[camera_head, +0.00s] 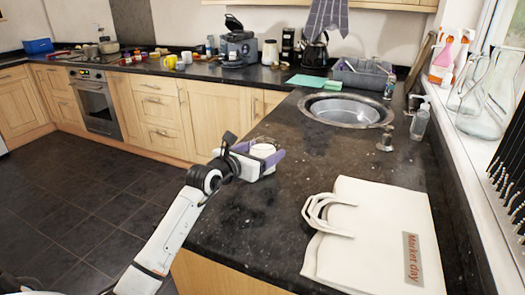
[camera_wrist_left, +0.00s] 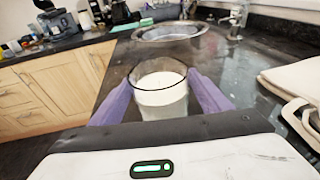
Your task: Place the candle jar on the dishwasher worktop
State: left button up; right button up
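The candle jar (camera_head: 263,150) is a clear glass with white wax, at the left edge of the dark speckled worktop (camera_head: 260,215). It also shows in the left wrist view (camera_wrist_left: 160,95), upright between the purple fingers. My left gripper (camera_head: 261,158) has one finger on each side of the jar, seemingly touching the glass, so it looks shut on it. The jar's base is partly hidden, and I cannot tell whether it rests on the worktop. My right gripper is not in view. No dishwasher front is visible.
A white bag (camera_head: 375,235) lies on the worktop at the front right. A round sink (camera_head: 345,110), a soap bottle (camera_head: 420,122) and a dish rack (camera_head: 362,78) stand farther back. A kettle (camera_head: 315,52) and coffee machine (camera_head: 238,48) are at the back. Worktop between jar and bag is clear.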

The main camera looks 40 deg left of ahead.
pick_arm(q)
jog(key=shift+o, duration=0.8)
jog(key=shift+r, duration=0.3)
jog(key=v, duration=1.2)
jog(key=shift+b, duration=0.3)
